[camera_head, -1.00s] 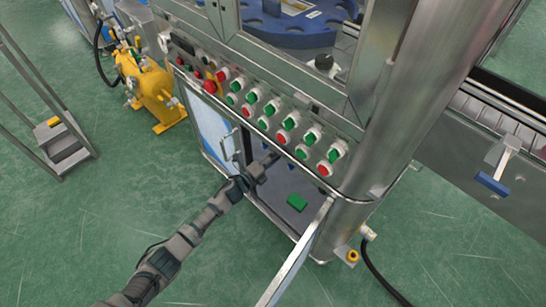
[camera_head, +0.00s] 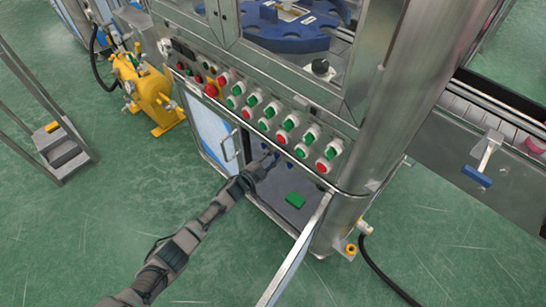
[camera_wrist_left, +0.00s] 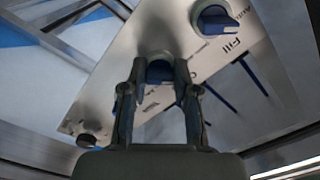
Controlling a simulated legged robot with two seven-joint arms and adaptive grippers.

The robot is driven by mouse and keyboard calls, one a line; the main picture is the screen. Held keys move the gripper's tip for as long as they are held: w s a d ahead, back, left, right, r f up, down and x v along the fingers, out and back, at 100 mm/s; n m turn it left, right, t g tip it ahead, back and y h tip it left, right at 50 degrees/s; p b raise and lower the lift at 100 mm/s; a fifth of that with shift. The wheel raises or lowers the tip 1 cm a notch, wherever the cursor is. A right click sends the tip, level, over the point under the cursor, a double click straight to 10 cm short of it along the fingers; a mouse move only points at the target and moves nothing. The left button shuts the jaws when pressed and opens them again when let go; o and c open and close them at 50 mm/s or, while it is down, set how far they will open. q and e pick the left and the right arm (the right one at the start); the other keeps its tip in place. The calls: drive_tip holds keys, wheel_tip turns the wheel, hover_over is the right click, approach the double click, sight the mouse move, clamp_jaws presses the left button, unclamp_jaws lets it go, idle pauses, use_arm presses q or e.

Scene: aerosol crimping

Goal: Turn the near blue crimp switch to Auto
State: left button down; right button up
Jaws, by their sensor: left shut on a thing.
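My left gripper (camera_head: 268,161) reaches into the open cabinet under the button panel. In the left wrist view my left gripper (camera_wrist_left: 160,76) has one finger on each side of a blue crimp switch (camera_wrist_left: 160,71) and is shut on it. The fingers hide the sides of this switch, and its pointer direction cannot be read. A second blue switch (camera_wrist_left: 214,18), labelled Fill, sits upper right on the same tilted metal plate (camera_wrist_left: 112,80). Part of another label, apparently "Auto", shows at the right. My right gripper is not in view.
The open cabinet door (camera_head: 298,252) stands to the right of my left arm. Red and green push buttons (camera_head: 282,136) line the panel above. A yellow machine (camera_head: 148,90) stands at left.

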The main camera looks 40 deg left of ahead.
use_arm(q)
drive_tip(key=shift+s+f+n, duration=0.2)
drive_tip(key=shift+f+n, duration=0.35)
drive_tip(key=shift+n, duration=0.15)
drive_tip(key=c, duration=0.9)
unclamp_jaws()
drive_tip(key=shift+w+r, duration=0.1)
drive_tip(key=shift+r, duration=0.05)
drive_tip(key=shift+r, duration=0.1)
drive_tip(key=s, duration=0.4)
drive_tip(key=s+a, duration=0.1)
drive_tip(key=s, duration=0.6)
drive_tip(key=shift+s+a, duration=0.35)
drive_tip(key=shift+s, duration=0.05)
